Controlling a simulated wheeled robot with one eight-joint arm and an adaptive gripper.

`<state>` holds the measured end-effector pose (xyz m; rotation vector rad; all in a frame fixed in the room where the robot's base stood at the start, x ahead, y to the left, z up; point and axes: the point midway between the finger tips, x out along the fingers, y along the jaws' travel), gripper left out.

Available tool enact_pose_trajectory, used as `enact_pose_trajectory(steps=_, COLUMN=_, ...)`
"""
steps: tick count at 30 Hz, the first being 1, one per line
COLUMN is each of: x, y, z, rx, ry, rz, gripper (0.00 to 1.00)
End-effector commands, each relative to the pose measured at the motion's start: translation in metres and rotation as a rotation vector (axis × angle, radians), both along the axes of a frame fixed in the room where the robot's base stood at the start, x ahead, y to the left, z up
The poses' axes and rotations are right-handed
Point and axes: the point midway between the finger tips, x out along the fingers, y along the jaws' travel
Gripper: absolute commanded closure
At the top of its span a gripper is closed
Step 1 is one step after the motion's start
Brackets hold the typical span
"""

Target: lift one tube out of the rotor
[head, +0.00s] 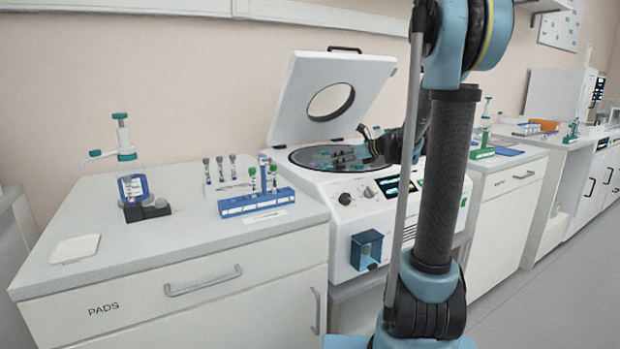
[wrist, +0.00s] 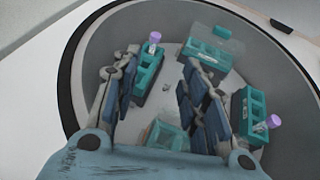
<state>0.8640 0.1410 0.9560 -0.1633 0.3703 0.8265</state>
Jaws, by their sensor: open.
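The white centrifuge (head: 385,215) stands with its lid up. Its rotor bowl (head: 310,157) holds several teal buckets, seen from above in the wrist view. A tube with a purple cap (wrist: 155,37) stands in the upper-left bucket (wrist: 148,70). Another purple-capped tube (wrist: 273,121) is in the right bucket (wrist: 248,112). My gripper (wrist: 160,57) is open inside the bowl, with nothing visible between its fingers. The first tube's cap shows just past the fingertips, nearer the left finger. Part of the lower bucket (wrist: 167,135) is hidden by my gripper.
The raised lid (head: 370,80) stands behind the bowl. The bowl wall (wrist: 90,50) curves close around my fingers. On the left bench are a blue rack (head: 257,202) with green-capped tubes, a dispenser bottle (head: 132,188) and a white pad (head: 75,248).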

Motion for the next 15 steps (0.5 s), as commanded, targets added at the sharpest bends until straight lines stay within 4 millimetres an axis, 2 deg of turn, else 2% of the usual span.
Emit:
enact_pose_trajectory(steps=6, x=0.017, y=0.035, z=-0.012, rx=-0.001, ry=-0.001, rz=0.018, gripper=0.60)
enact_pose_trajectory(steps=15, x=0.044, y=0.073, z=-0.030, rx=-0.001, ry=-0.001, rz=0.023, gripper=0.60)
